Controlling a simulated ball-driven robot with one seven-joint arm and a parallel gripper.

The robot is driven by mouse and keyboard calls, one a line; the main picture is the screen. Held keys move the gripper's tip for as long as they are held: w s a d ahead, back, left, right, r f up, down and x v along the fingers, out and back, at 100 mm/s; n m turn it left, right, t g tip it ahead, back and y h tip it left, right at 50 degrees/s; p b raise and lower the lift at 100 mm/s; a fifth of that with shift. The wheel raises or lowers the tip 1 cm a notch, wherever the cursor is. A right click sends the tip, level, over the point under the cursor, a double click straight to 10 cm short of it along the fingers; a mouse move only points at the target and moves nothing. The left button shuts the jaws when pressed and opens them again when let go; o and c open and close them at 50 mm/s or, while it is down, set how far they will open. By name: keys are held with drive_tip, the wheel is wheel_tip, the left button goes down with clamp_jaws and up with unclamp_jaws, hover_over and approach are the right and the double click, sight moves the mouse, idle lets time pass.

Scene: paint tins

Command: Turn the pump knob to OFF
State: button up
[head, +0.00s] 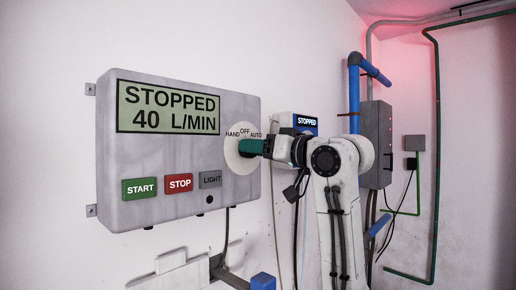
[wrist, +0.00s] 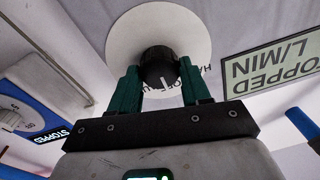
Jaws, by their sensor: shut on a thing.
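The pump knob (wrist: 158,66) is black and round with a white pointer line, in the wrist view. It sits on a white round dial plate (wrist: 118,45), which also shows in the head view (head: 236,165) with HAND, OFF and AUTO around its top. My gripper (wrist: 160,78) has its green fingers on either side of the knob, shut on it. The pointer line faces toward the bottom of the wrist view, toward the partly covered lettering. In the head view my gripper (head: 248,147) hides most of the knob. The display (head: 168,107) reads STOPPED, 40 L/MIN.
The grey control box (head: 120,165) carries START (head: 139,188), STOP (head: 179,183) and LIGHT (head: 210,179) buttons left of the dial. A second blue-and-white unit (head: 283,122) reading STOPPED is behind my arm. Blue pipes (head: 355,90) and a grey box (head: 376,140) stand farther right.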

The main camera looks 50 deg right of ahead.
drive_tip(key=o, duration=1)
drive_tip(key=shift+o, duration=0.2)
drive_tip(key=s+b, duration=0.3)
drive_tip(key=s, duration=0.7)
drive_tip(key=shift+s+d+f, duration=0.3)
drive_tip(key=shift+s+d, duration=0.05)
drive_tip(key=shift+d, duration=0.1)
